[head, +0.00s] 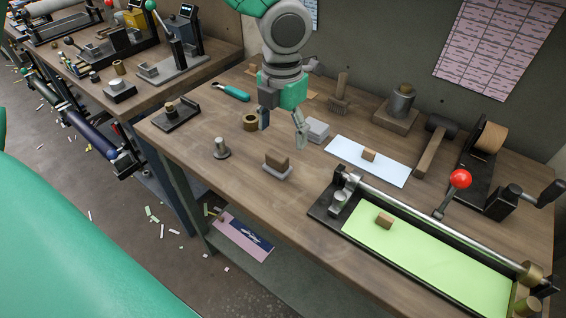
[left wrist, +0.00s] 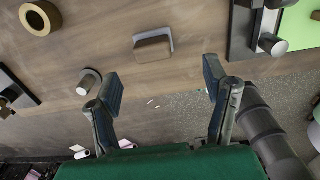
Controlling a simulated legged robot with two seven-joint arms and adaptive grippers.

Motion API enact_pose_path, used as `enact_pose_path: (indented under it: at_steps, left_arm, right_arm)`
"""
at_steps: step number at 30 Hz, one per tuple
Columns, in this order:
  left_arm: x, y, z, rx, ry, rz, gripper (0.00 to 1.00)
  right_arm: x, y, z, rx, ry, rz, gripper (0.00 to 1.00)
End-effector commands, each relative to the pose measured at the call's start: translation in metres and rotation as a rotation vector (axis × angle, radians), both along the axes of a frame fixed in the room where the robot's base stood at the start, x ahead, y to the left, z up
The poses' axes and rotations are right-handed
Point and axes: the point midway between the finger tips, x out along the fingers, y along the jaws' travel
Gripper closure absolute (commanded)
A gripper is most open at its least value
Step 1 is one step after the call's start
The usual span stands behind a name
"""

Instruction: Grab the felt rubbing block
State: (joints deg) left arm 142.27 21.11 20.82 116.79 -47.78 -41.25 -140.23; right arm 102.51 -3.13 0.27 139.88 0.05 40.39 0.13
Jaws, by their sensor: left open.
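A brown block on a light grey felt-like base, which looks like the felt rubbing block (head: 277,163), sits on the wooden bench near its front edge. It also shows in the left wrist view (left wrist: 153,47), beyond the fingertips and between their lines. My left gripper (head: 282,130) is open and empty, its fingers pointing down above the bench, apart from the block. Its two spread fingers also show in the left wrist view (left wrist: 162,84). My right gripper is not in view.
A metal weight (head: 221,149) stands left of the block, and a tape roll (head: 250,122) lies behind it. A light grey block (head: 318,130) is behind right. A white sheet (head: 345,158) and a green-bedded roller press (head: 420,248), each with a small brown block, lie to the right.

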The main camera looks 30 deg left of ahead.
Motion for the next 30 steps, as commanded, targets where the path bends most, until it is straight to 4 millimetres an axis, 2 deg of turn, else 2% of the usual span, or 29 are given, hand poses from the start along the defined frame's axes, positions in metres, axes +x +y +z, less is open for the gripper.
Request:
enact_pose_path:
  at_steps: [1, 3, 11, 18, 28, 29, 30]
  left_arm:
    - [0.000, 0.002, -0.013, -0.001, 0.003, 0.001, 0.31]
    - [0.000, 0.004, -0.023, -0.003, 0.002, 0.002, 0.31]
    - [-0.002, 0.007, -0.043, -0.006, 0.001, 0.003, 0.31]
    - [-0.003, 0.006, -0.078, -0.001, 0.003, 0.003, 0.31]
    - [-0.003, 0.007, -0.085, -0.004, -0.002, 0.003, 0.31]
    - [-0.003, 0.008, -0.085, -0.005, -0.002, 0.003, 0.38]
    - [-0.003, 0.008, -0.085, -0.005, -0.001, 0.003, 0.52]
  right_arm:
    - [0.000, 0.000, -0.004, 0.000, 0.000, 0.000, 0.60]
    - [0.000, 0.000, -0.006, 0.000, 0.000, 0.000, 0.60]
    - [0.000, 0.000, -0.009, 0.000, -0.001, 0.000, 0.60]
    - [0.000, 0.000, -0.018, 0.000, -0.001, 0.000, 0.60]
    - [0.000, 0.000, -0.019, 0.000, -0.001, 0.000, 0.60]
    - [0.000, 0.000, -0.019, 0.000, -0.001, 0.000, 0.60]
    - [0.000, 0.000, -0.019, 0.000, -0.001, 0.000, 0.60]
